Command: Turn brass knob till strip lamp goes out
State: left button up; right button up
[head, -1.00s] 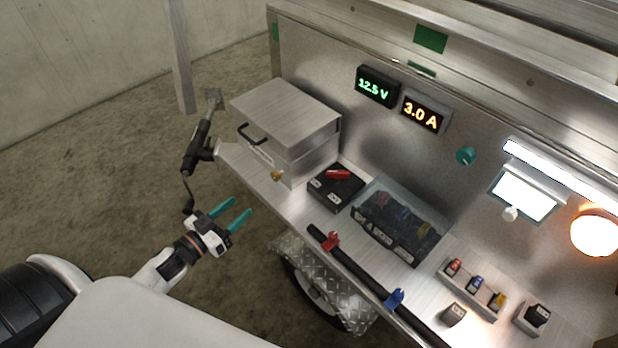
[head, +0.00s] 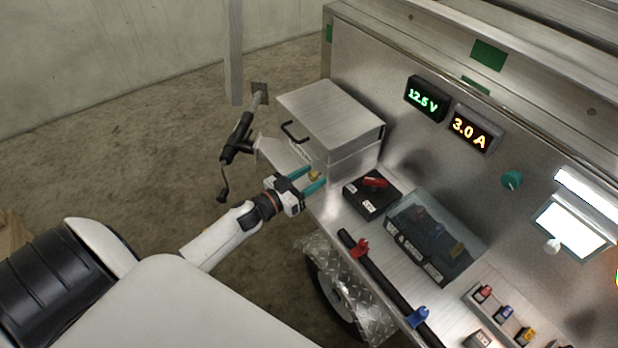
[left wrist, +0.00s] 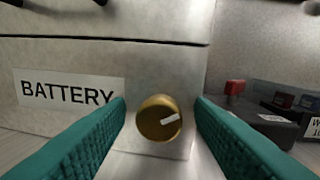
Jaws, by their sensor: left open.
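The brass knob (left wrist: 158,118) sits on the front of the aluminium battery box (head: 345,158), right of its BATTERY label (left wrist: 68,92). A pale mark on the knob points right and slightly up. In the head view the knob (head: 314,176) shows between the teal fingers. My left gripper (head: 313,180) is open, its fingers on either side of the knob with gaps visible in the left wrist view (left wrist: 160,115). The strip lamp (head: 588,193) on the back panel at the right is lit bright white. My right gripper is out of view.
Right of the box stand a black switch with a red lever (head: 372,192) and a clear-covered fuse block (head: 433,238). A black rail with red and blue clips (head: 385,285) runs along the front edge. Displays read 12.5 V (head: 427,98) and 3.0 A (head: 473,130).

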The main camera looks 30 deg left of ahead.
pick_arm(q)
jog(key=shift+c, duration=0.9)
jog(key=c, duration=0.8)
jog(key=shift+m+b, duration=0.4)
jog(key=shift+m, duration=2.2)
jog(key=o, duration=1)
jog(key=shift+f, duration=0.1)
jog(key=v, duration=1.2)
jog(key=shift+a+f, duration=0.1)
jog(key=shift+f, duration=0.1)
